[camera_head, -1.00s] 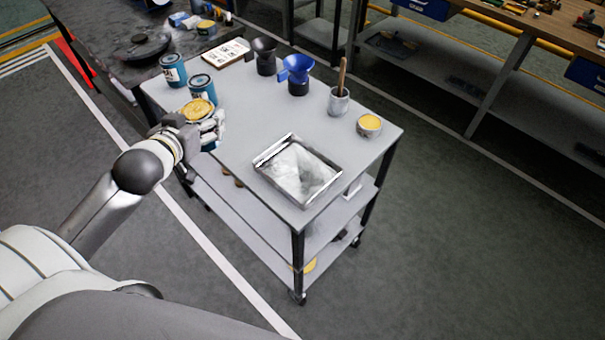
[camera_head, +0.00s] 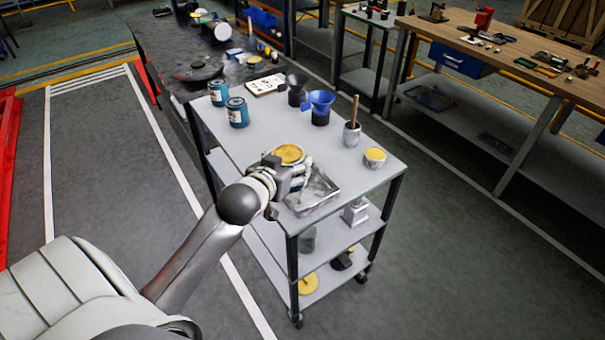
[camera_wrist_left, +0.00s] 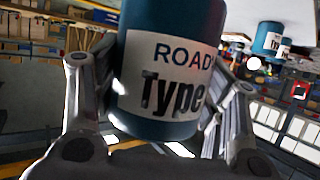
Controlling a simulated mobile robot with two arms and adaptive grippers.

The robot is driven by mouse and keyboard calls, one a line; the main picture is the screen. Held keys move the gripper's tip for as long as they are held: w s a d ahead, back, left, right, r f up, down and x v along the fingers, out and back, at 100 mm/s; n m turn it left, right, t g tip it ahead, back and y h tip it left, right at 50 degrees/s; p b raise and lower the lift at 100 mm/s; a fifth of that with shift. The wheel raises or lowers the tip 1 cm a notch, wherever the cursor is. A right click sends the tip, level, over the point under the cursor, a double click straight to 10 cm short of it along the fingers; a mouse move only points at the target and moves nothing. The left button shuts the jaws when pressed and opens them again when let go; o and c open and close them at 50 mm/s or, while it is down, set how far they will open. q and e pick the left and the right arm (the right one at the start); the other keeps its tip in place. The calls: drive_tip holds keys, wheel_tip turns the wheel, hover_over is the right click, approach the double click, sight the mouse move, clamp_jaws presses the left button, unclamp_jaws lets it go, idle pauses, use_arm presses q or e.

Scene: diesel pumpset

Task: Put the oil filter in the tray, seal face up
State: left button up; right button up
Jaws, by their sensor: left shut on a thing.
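The oil filter is a blue can with a white label, large in the left wrist view (camera_wrist_left: 172,75). In the head view its yellow, round end (camera_head: 289,154) faces up. My left gripper (camera_head: 290,175) is shut on it, with fingers on both sides of the can. The shallow metal tray (camera_head: 322,205) lies on the cart top. The gripper and filter are above the tray's far-left part and hide some of it. I cannot tell how high the filter is above the tray. My right gripper is not in view.
Two more blue cans (camera_head: 237,112) stand on the cart's far left. Dark and blue funnels (camera_head: 321,104), a cup with a wooden handle (camera_head: 352,134) and a yellow-topped tin (camera_head: 375,157) line the far side. Workbenches stand behind.

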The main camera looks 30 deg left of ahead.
use_arm(q)
drive_tip(key=w+a+f, duration=0.1)
drive_tip(key=w+f, duration=0.2)
drive_tip(key=w+f+p, duration=0.1)
drive_tip(key=w+f, duration=0.2)
drive_tip(key=f, duration=0.1)
drive_tip(key=w+a+f+p, duration=0.1)
drive_tip(key=w+f, duration=0.2)
drive_tip(key=shift+w+a+f, duration=0.15)
drive_tip(key=shift+w+a, duration=0.15)
drive_tip(key=shift+a, duration=0.05)
drive_tip(key=shift+f, duration=0.25)
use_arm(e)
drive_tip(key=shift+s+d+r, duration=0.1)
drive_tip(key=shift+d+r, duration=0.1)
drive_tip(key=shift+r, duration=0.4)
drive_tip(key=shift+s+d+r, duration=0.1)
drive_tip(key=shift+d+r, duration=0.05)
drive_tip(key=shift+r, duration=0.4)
use_arm(q)
drive_tip(key=shift+f, duration=0.15)
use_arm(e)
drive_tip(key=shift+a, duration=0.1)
use_arm(q)
drive_tip(key=o, duration=1.3)
drive_tip(key=shift+s+f, duration=0.1)
